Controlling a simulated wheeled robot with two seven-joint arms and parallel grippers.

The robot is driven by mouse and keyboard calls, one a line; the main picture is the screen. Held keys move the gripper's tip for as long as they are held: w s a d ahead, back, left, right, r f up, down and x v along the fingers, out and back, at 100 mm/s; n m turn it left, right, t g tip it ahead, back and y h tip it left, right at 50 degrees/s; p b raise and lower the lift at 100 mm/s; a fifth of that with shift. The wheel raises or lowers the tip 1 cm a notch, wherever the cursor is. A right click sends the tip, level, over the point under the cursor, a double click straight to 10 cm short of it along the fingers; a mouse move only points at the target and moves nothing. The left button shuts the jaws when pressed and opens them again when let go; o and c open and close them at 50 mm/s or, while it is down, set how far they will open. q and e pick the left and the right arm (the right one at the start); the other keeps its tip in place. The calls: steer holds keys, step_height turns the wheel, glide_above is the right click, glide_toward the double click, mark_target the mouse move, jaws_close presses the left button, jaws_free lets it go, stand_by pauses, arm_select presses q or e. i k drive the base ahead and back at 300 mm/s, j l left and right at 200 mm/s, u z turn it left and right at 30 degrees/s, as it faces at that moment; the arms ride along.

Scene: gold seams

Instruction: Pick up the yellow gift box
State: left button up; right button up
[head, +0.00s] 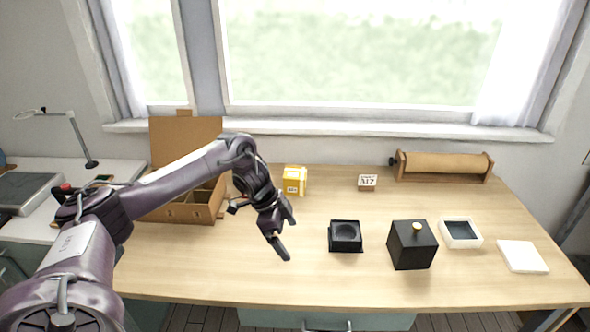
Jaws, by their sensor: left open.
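The yellow gift box (295,181) stands upright on the wooden table, toward the back and left of its middle. It has a small pale label low on its front. My left gripper (287,236) is open and empty, with its fingers pointing down and to the right. In the picture it is below the yellow box, nearer to me and apart from it. My right gripper is not in view.
A compartmented wooden box (185,212) with its lid up stands behind my left arm. A black open box (345,236), a black cube with a gold knob (411,247), a white tray (461,232) and a white pad (523,256) sit to the right. A small sign (368,182) and paper roll holder (444,166) stand behind.

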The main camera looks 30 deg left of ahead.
mark_target(294, 178)
steer(key=i+j, duration=1)
